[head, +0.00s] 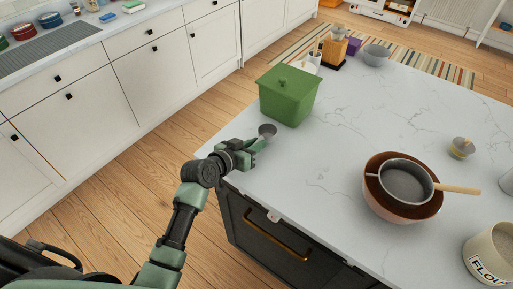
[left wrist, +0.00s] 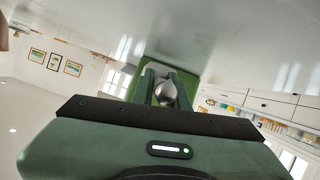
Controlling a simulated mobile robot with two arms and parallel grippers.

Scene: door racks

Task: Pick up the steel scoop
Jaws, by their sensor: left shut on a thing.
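The steel scoop (head: 267,130) is at the left part of the island's marble top, in front of the green lidded bin. Its grey bowl shows just beyond my left gripper (head: 256,146). In the left wrist view the scoop (left wrist: 165,91) sits between the two fingers of my left gripper (left wrist: 163,95). The left gripper is shut on the scoop, and the handle is mostly hidden by the fingers. I cannot tell whether the scoop touches the counter. My right gripper is not in view.
The green bin (head: 287,94) stands close behind the scoop. A brown bowl (head: 403,204) with a grey pan (head: 405,181) in it sits to the right. A flour canister (head: 489,255) stands at the lower right. The marble top (head: 335,140) between is clear.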

